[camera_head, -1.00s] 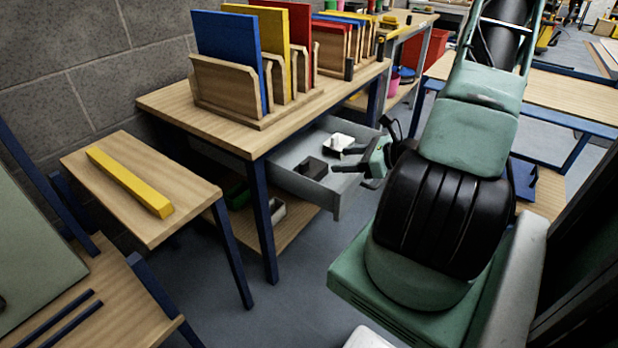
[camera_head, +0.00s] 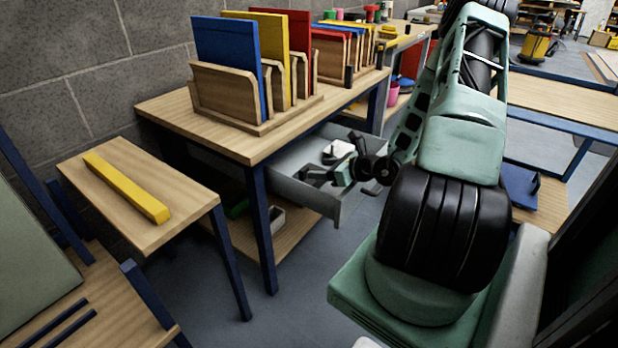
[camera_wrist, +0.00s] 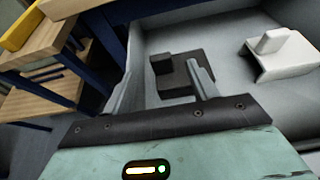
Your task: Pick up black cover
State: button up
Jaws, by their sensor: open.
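The black cover (camera_wrist: 171,80) is a small dark block with a raised part, lying in an open grey drawer (camera_wrist: 233,22). In the wrist view it is just ahead of my gripper (camera_wrist: 160,82), whose two fingers are spread apart. The right finger overlaps the cover's right side in the picture; contact cannot be told. In the head view my gripper (camera_head: 322,174) is over the drawer (camera_head: 338,207), and the cover is mostly hidden there by the fingers. A white cover (camera_wrist: 284,54) lies to the right of the black one, also in the drawer.
The drawer's walls stand close around the gripper. The wooden table (camera_head: 184,114) above it holds a rack of coloured panels (camera_head: 228,95). A side table (camera_head: 137,225) with a yellow bar (camera_head: 126,187) stands at left. A lower shelf (camera_head: 243,243) lies beneath the drawer.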

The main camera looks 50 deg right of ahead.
aim_at(304, 168)
jog(key=x, duration=0.5)
jog(key=shift+b, duration=0.35)
grip_shut()
